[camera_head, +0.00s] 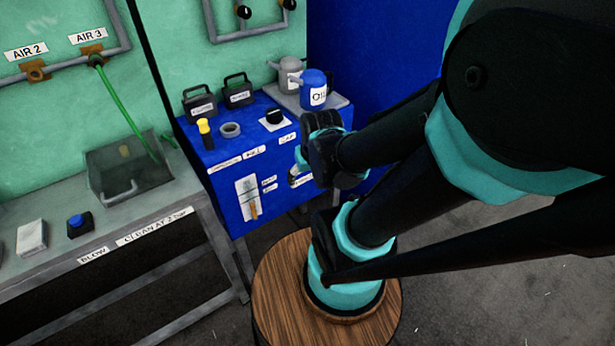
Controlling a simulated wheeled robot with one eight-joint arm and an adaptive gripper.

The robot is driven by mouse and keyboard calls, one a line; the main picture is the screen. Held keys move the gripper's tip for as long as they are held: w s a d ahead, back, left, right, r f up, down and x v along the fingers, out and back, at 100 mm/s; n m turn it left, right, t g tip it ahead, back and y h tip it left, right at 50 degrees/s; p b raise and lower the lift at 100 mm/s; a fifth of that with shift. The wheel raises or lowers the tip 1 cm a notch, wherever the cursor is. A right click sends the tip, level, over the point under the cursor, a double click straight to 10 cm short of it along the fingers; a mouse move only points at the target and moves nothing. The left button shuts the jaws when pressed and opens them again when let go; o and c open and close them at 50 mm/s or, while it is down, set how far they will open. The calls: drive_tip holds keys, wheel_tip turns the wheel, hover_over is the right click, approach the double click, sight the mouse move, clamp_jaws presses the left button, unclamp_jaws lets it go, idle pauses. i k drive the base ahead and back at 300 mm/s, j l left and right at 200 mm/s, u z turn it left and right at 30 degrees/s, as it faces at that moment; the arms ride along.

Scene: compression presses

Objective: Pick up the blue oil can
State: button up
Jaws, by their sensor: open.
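The blue oil can (313,90) stands upright at the back of the blue cabinet, on a grey tray (340,103). It has a white label with dark lettering and a short spout to the left. A similar grey can (289,74) stands just behind it to the left. My gripper (299,174) is at the end of my dark and teal arm, in front of the cabinet, below and apart from the blue can. It is open and empty as far as I see; my wrist hides much of it.
The blue cabinet (226,170) also carries two dark canisters (238,91), a yellow-topped item (205,132), a grey ring (230,130) and a black knob (274,117). A grey bench (180,197) with a clear box (125,170) and green hose (128,115) stands left.

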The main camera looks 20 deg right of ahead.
sight(313, 83)
drive_tip(key=i+l+u, duration=0.2)
drive_tip(key=l, duration=0.4)
drive_tip(key=i+l+u, duration=0.2)
drive_tip(key=l, duration=0.4)
drive_tip(key=l+u, duration=0.2)
drive_tip(key=l, duration=0.35)
